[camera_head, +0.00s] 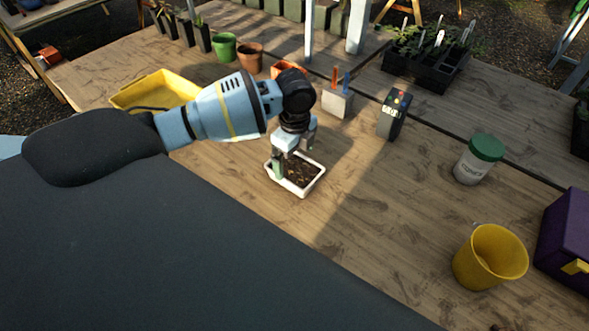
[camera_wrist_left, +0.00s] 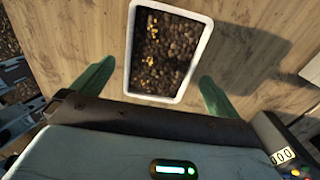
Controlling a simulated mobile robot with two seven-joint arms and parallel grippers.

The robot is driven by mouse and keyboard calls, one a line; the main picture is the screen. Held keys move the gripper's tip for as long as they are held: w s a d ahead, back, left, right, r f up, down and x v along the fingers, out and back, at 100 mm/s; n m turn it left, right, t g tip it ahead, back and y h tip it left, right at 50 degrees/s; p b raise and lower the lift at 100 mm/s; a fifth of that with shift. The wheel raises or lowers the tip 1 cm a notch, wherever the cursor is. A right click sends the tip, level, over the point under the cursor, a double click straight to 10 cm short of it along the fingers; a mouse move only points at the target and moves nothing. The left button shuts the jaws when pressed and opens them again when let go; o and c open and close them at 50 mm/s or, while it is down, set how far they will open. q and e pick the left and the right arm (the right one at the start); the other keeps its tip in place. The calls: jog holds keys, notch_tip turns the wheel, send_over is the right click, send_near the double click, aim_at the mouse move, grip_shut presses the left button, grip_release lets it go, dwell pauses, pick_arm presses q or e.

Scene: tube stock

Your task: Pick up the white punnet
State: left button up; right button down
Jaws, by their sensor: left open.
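The white punnet (camera_head: 311,185) is a small rectangular tray filled with dark brown, soil-like material. It sits on the wooden bench in the middle of the head view. It also shows in the left wrist view (camera_wrist_left: 206,50), with yellowish specks in its contents. My left gripper (camera_head: 294,157) is open above the punnet's far part. In the left wrist view the two green fingertips (camera_wrist_left: 151,92) stand on either side of the punnet's near end, with a gap on each side. My right gripper is not in view.
A yellow tray (camera_head: 157,89) lies to the left behind my arm. A grey device (camera_head: 393,115), a white tub with a green lid (camera_head: 479,159), a yellow bucket (camera_head: 489,257) and a purple box (camera_head: 570,240) stand to the right. Bench right of the punnet is clear.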

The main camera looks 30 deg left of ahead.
aim_at(294, 167)
pick_arm(q)
jog(key=shift+f, duration=1.5)
jog(key=c, duration=1.1)
jog(key=shift+o, duration=0.2)
jog(key=shift+r, duration=0.1)
jog(key=shift+w+r, duration=0.1)
jog(key=shift+r, duration=0.55)
notch_tip(294, 167, up, 2)
jog(key=shift+r, duration=0.2)
jog(key=s+d, duration=0.2)
jog(key=d, duration=0.5)
jog(key=s+d+r, duration=0.1)
jog(key=s+d, duration=0.2)
jog(key=d, duration=0.5)
jog(key=shift+s, duration=0.25)
